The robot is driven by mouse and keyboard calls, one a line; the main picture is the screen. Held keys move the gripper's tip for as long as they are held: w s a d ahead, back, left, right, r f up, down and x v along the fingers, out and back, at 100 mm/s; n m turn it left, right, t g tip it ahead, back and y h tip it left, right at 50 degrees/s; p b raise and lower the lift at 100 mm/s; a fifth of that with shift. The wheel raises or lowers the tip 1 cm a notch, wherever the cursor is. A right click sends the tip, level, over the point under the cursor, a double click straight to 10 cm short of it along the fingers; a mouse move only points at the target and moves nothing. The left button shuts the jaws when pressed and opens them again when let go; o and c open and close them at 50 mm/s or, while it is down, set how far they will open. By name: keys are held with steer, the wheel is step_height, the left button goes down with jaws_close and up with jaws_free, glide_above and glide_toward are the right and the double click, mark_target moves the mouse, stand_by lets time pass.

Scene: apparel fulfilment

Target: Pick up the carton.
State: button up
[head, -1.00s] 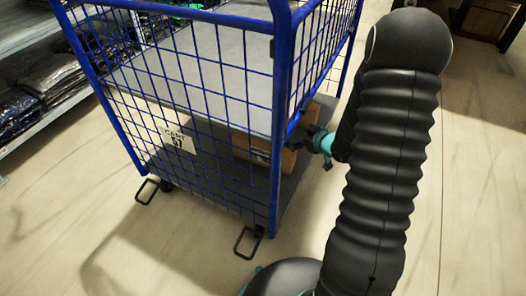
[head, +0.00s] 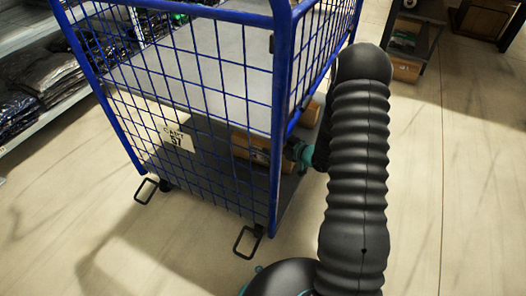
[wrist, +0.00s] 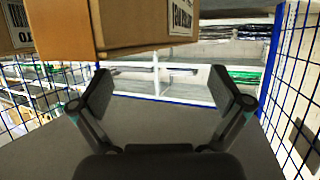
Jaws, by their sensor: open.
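A brown carton (head: 250,148) sits on the lower deck (head: 205,140) of a blue wire cage cart, partly hidden behind the mesh. A brown carton with a printed label (wrist: 135,28) is large at the upper left of the wrist view. My gripper (wrist: 165,92) is open and empty, with its fingers spread to either side. The carton shows above the left finger and between the fingers' upper ends; I cannot tell whether they touch. In the head view my gripper (head: 299,151) is at the cart's open right side, close to the carton and partly hidden by my arm.
Another carton (wrist: 15,28) is at the wrist view's left edge. Blue posts and mesh (wrist: 295,90) flank the gripper. The cart's grey upper shelf (head: 205,70) lies above the lower deck. Clothing shelves (head: 45,110) stand at left. Open floor (head: 465,190) lies at right.

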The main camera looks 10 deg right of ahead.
steer(key=shift+f+x, duration=0.15)
steer(key=shift+x, duration=1.2)
steer(key=shift+f+x, duration=0.15)
steer(key=shift+x, duration=1.25)
steer(key=shift+s+d, duration=0.1)
steer(key=shift+d, duration=0.1)
